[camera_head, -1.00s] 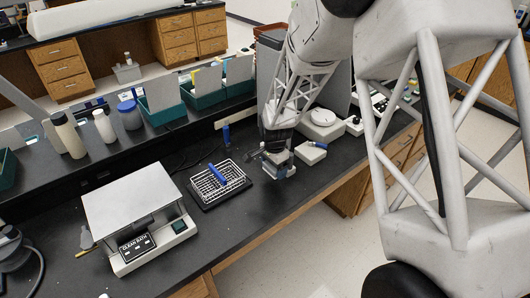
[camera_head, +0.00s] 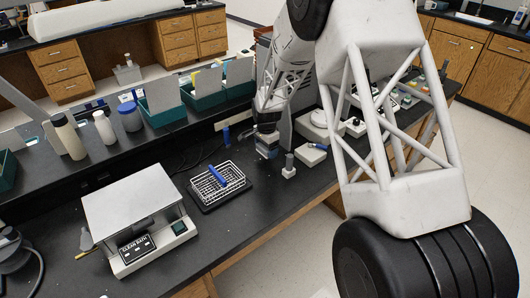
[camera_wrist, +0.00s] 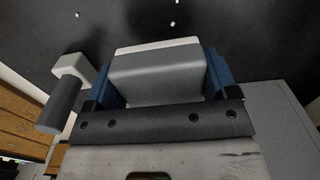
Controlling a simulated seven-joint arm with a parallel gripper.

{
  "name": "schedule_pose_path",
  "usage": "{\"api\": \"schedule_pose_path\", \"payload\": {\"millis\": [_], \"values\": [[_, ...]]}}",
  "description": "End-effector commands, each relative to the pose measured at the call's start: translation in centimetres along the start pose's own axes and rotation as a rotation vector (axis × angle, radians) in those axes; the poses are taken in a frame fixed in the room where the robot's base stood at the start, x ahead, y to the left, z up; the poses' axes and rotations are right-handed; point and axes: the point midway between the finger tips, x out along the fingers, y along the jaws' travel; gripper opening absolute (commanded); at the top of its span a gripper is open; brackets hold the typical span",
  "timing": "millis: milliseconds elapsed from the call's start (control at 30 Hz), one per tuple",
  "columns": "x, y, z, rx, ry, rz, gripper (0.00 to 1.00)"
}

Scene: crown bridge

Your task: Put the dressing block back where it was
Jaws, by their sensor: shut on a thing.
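My gripper (camera_head: 267,152) is above the dark bench, right of the wire rack in the head view. In the wrist view its blue fingers are shut on a grey block with a pale edge (camera_wrist: 158,72), which I take to be the dressing block. The underside of the block is hidden, and I cannot tell whether it touches the bench. A small white base with a grey post (camera_head: 289,168) stands just right of the gripper. It also shows at the left in the wrist view (camera_wrist: 67,95), apart from the block.
A white wire rack (camera_head: 203,193) with a blue item on it sits on a dark tray to the left. A white box with a blue-handled thing (camera_head: 311,154) lies to the right. A clear bath unit (camera_head: 135,210) stands front left. Bare bench lies in front of the rack.

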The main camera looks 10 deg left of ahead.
Motion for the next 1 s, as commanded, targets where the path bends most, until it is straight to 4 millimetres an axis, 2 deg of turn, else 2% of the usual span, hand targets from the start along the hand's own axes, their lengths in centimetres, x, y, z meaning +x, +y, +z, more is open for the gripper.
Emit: {"api": "schedule_pose_path", "payload": {"millis": [233, 667, 1000], "values": [[0.2, -1.8, -0.9, 0.0, 0.0, 0.001, 0.54], [0.3, -1.9, -0.9, 0.0, -0.001, 0.001, 0.54], [3.2, -1.9, -0.9, 0.0, -0.001, 0.002, 0.54]]}}
